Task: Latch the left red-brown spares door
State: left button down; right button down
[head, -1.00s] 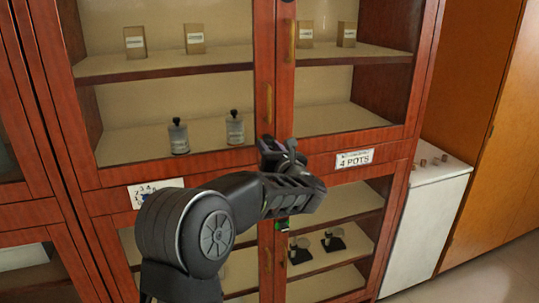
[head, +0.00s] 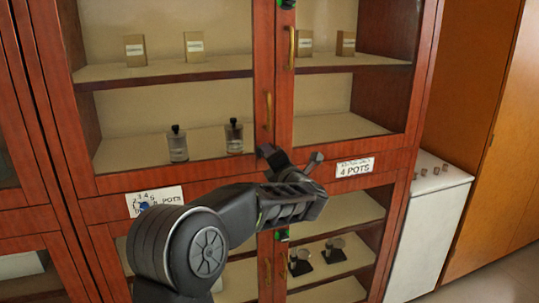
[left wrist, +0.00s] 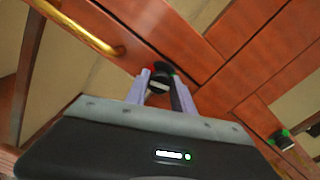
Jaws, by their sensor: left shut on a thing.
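The red-brown cabinet has glazed doors. The upper left door (head: 262,60) looks closed, with a brass handle (head: 267,110) on its right edge. My left gripper (head: 292,156) is at the rail below the upper doors, near where they meet. In the left wrist view the gripper (left wrist: 162,92) is shut on a black latch knob (left wrist: 162,70) with a red mark at its left. In the head view the gripper hides this knob. A brass handle (left wrist: 80,28) lies up and left of it in the wrist view. My right gripper is out of view.
Another black latch with green marks (left wrist: 284,140) is at right in the wrist view. Green-marked latches also show at the top (head: 287,4) and below my gripper (head: 282,235). Bottles (head: 177,145) and boxes stand behind glass. A white cabinet (head: 425,225) stands at right.

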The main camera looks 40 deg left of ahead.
pick_arm(q)
jog(key=shift+m+p, duration=0.4)
jog(key=shift+m, duration=1.3)
jog(key=c, duration=1.1)
grip_release()
jog(key=b+v, duration=0.1)
jog(key=v, duration=0.6)
jog(key=shift+s+d, duration=0.2)
jog(key=shift+d, duration=0.15)
